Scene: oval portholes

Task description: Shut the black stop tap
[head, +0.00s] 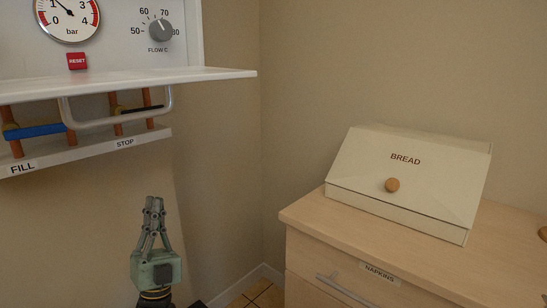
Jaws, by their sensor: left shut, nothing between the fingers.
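The black stop tap (142,110) sits under the boiler at the upper left, above the STOP label (125,143). Its thin black lever runs roughly sideways, across the copper pipes, and is partly hidden by a white rail in front. My left gripper (154,202) is shut and empty, pointing up, below and a little right of the tap and clear of it. My right gripper is out of view.
A blue fill tap (36,131) is left of the stop tap. The white rail (118,120) curves in front of the pipes, below the boiler shelf (130,80). A bread box (405,178) stands on a wooden cabinet (340,232) at right.

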